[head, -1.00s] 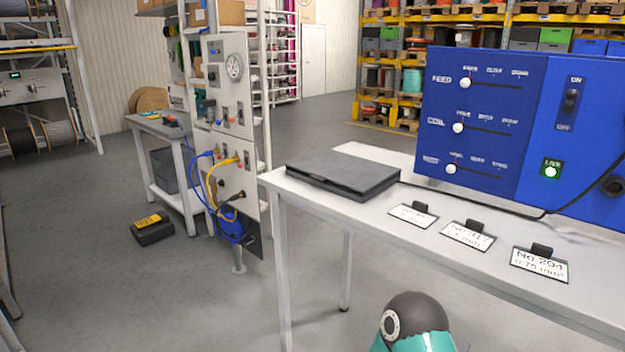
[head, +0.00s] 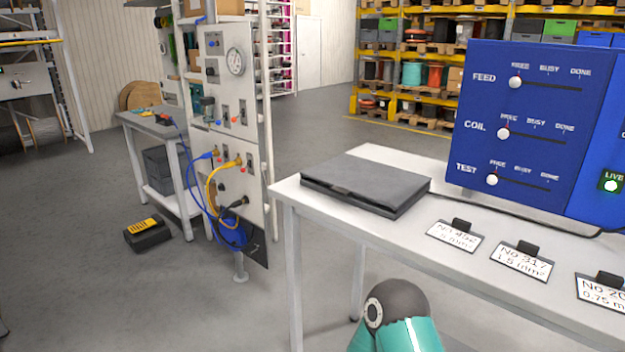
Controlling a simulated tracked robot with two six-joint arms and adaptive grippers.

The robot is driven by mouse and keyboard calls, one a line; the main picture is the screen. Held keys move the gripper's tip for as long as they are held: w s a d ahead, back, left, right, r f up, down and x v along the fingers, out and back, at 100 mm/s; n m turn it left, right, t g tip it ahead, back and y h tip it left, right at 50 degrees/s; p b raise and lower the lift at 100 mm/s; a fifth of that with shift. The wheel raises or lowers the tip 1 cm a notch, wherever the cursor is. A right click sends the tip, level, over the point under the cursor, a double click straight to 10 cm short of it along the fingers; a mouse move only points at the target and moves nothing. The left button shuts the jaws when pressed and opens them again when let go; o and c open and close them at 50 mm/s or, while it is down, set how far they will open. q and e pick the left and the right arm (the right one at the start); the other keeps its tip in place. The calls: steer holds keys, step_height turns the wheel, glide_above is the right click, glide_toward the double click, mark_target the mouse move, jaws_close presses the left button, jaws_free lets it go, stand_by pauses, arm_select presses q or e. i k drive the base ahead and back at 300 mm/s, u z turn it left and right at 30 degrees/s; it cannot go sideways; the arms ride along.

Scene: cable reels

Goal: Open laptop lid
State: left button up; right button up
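The laptop (head: 365,184) is dark grey and lies flat with its lid shut near the left end of the light grey table (head: 287,188). A dark cable runs from its right side toward the blue panel. Part of my arm, a dark rounded joint with a teal section, shows at the bottom below the table's front edge. Neither gripper shows in the head view, so nothing of mine is seen touching the laptop.
A blue control panel (head: 545,115) with sliders stands right of the laptop. Several label cards (head: 522,260) stand along the table's front. A cable test board (head: 228,130) stands left of the table. A black and yellow case (head: 148,234) lies on the floor, which is clear around it.

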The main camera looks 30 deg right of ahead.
mark_target(383, 184)
steer(key=u, duration=0.1)
steer(key=i, duration=1.4)
steer(key=z, duration=1.3)
